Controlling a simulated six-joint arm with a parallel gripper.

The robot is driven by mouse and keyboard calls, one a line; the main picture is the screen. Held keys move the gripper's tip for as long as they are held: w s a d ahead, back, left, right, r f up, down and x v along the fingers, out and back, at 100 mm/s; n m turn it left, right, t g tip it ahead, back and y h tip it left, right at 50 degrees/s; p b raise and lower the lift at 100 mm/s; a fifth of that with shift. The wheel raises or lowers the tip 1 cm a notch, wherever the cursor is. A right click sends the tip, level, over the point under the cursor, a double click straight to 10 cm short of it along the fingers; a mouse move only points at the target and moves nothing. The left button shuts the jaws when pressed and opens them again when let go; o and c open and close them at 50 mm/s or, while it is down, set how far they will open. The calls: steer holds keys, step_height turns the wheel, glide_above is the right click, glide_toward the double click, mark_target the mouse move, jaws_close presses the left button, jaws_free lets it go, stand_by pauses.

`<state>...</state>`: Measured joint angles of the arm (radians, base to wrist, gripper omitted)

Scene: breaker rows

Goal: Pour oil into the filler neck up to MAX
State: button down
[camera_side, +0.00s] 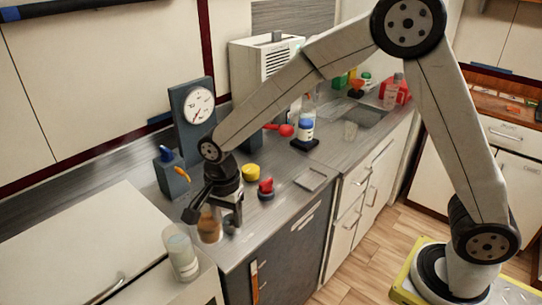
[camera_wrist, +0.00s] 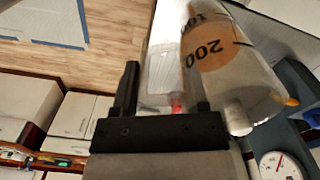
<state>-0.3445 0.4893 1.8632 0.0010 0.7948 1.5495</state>
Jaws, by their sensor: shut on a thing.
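A clear beaker (camera_side: 208,226) with brown-orange oil is at my gripper (camera_side: 224,205), low over the front part of the grey counter. In the wrist view the beaker (camera_wrist: 228,75) shows large, with "200" and "100" marks and orange oil. It is tilted in that picture. My gripper (camera_wrist: 162,95) is shut on the beaker; the exact contact is partly hidden. I cannot tell whether the beaker touches the counter. I cannot make out the filler neck or a MAX mark with certainty.
A dial gauge (camera_side: 199,105) stands on a dark panel behind my gripper. A yellow round item (camera_side: 250,172) and a red-topped item (camera_side: 266,188) sit to the right. A blue-labelled bottle (camera_side: 306,126) stands farther back. A pale jar (camera_side: 180,252) is at front left.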

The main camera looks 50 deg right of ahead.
steer(key=shift+r, duration=1.75)
steer(key=shift+d, duration=0.15)
steer(key=s+d+f+n, duration=0.1)
steer(key=d+f+n, duration=0.1)
steer(key=d+n, duration=0.5)
steer(key=s+d+f+n, duration=0.1)
steer(key=d+f+n, duration=0.2)
steer(key=d+n, duration=0.3)
steer(key=shift+d+f+n, duration=0.35)
steer(key=shift+d+n, duration=0.05)
steer(key=shift+d, duration=0.35)
